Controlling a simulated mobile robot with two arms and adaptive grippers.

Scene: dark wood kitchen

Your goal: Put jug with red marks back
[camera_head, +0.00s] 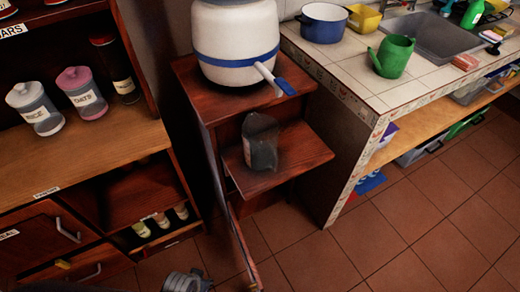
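A dark grey see-through jug (262,142) stands on the small wooden shelf (305,146) below the white water dispenser. I cannot make out red marks on it at this size and angle. A grey mechanical part at the bottom edge looks like my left gripper (187,281). It is mostly cut off, and is well below and left of the jug, apart from it. Its fingers cannot be made out. My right gripper is not in view.
The white dispenser (236,48) with a blue band and tap is above the jug. A thin wooden panel (241,247) stands edge-on in front of the shelf unit's left side. Left is a cabinet (90,160) with jars; right is a tiled counter (345,72). The tiled floor (310,258) is clear.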

